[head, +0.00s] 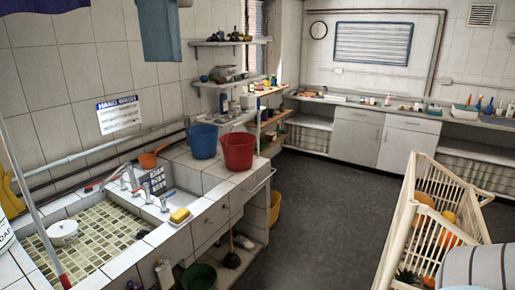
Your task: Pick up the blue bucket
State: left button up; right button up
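The blue bucket (202,141) stands upright on the tiled counter (210,176), at the far end of the sink unit. It is left of a red bucket (238,151), which is slightly nearer and partly in front of its right side. The blue bucket's handle is not clear at this size. Neither of my grippers is in view.
A tiled sink (95,235) with taps fills the left. A yellow sponge (180,215) lies on its edge. A yellow bucket (274,208) and a green bucket (198,277) stand low down. A cream slatted crate (408,215) is at right. Dark floor (320,205) between is clear.

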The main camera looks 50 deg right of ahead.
aim_at(202, 137)
jog(key=z, duration=1.2)
